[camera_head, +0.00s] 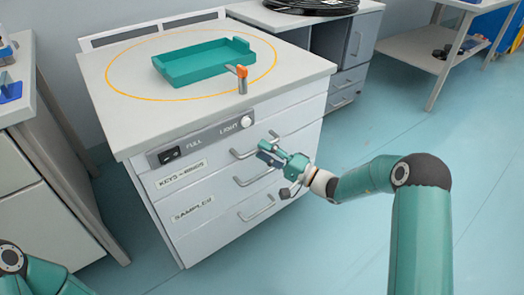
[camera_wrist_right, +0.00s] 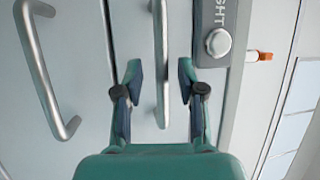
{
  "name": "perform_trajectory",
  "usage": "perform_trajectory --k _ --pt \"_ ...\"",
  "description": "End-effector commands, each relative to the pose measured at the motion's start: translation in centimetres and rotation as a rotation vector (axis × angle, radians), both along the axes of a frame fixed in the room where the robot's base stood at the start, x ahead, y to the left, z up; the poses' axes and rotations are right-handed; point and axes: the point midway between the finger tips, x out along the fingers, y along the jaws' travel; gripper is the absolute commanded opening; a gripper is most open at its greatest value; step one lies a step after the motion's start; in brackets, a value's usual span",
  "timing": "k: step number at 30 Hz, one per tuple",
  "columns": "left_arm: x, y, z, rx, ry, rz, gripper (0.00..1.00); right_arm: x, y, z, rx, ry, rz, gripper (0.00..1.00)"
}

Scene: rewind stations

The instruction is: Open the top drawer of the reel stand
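The reel stand (camera_head: 235,222) is a white cabinet with several closed drawers, each with a bar handle. The top drawer (camera_head: 215,165) is under the grey switch panel, and its handle (camera_head: 238,154) is partly hidden by my right gripper (camera_head: 268,147). In the right wrist view, my right gripper (camera_wrist_right: 159,82) is open, with one finger on each side of the top handle (camera_wrist_right: 160,45) and a gap to both. Whether the bar is deep between the fingertips is unclear. A lower handle (camera_wrist_right: 45,75) shows at left. My left gripper is out of view.
A teal tray (camera_head: 205,62) and an orange-tipped item (camera_head: 242,80) sit on the stand's top. The grey panel (camera_head: 200,139) carries a black switch and a white knob (camera_head: 247,121). Another cabinet (camera_head: 40,210) stands at left. Floor in front is clear.

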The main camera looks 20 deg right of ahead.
Motion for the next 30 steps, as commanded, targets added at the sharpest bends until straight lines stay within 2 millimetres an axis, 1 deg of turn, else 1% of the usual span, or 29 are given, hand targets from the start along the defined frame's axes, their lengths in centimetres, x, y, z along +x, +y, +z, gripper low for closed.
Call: perform_trajectory --k 3,6,15,17,18,22,23,30 --pt "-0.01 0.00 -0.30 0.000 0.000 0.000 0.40 0.89 0.84 0.19 0.000 -0.001 0.000 0.39" --pt "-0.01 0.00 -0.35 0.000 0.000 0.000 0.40 1.26 1.16 0.29 0.000 0.000 0.000 0.39" --pt "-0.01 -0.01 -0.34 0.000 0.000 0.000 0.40 1.39 1.21 0.36 0.001 0.001 -0.002 0.39" --pt "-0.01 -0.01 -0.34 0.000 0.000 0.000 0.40 1.38 1.21 0.36 0.001 0.001 -0.002 0.31" --pt "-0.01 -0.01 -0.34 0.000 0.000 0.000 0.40 1.38 1.20 0.36 0.001 0.001 -0.002 0.24" --pt "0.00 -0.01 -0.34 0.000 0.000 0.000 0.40 1.36 1.19 0.35 0.000 0.000 -0.002 0.03" --pt "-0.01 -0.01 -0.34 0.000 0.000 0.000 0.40 1.36 1.19 0.34 0.000 0.001 -0.002 0.00" --pt "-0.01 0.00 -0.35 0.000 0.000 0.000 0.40 1.35 1.16 0.24 0.000 0.002 -0.002 0.00"
